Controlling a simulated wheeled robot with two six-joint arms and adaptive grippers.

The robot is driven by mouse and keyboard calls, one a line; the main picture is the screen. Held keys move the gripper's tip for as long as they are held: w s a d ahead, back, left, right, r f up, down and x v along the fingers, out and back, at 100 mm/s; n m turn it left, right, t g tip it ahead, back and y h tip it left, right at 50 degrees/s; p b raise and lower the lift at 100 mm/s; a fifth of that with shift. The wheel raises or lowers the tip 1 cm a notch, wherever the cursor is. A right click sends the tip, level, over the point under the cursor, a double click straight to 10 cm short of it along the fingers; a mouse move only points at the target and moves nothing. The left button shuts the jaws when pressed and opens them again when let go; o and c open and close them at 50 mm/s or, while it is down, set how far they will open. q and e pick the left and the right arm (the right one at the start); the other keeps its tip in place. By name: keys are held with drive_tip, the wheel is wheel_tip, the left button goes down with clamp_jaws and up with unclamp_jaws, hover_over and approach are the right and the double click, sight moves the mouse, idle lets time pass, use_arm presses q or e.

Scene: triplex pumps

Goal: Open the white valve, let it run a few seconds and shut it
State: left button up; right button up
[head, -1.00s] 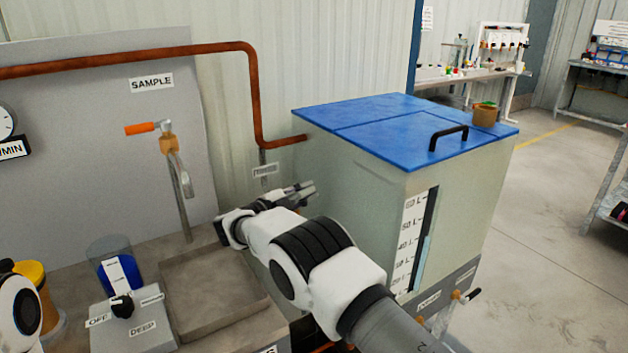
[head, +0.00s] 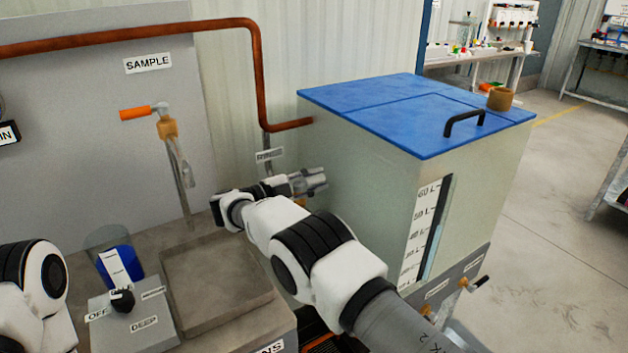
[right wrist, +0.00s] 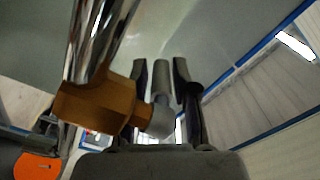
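In the right wrist view, a brass valve body (right wrist: 95,108) sits on a shiny metal pipe (right wrist: 105,45). A pale grey-white lever (right wrist: 161,82) and its grey hub extend from the brass, and the lever lies between the fingers of my right gripper (right wrist: 163,85). Narrow gaps show at both sides of the lever, so the fingers look open around it. In the head view, my right gripper (head: 315,181) points right beside the tank, with a bit of brass (head: 300,202) just below it; the rest of that valve is hidden. Of my left arm only links show at the left edge.
The tank (head: 370,180) with a blue lid (head: 400,110) and level scale stands close right of the gripper. The sample valve (head: 167,128), with an orange lever, is at left above a grey basin (head: 215,280). A control box (head: 135,320) stands in front.

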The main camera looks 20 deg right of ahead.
sight(314, 178)
drive_tip(key=shift+r, duration=0.15)
wheel_tip(314, 178, up, 10)
drive_tip(key=shift+s+f, duration=0.15)
drive_tip(key=shift+f, duration=0.1)
drive_tip(key=shift+r, duration=0.2)
drive_tip(key=shift+w+f, duration=0.1)
drive_tip(key=shift+w, duration=0.1)
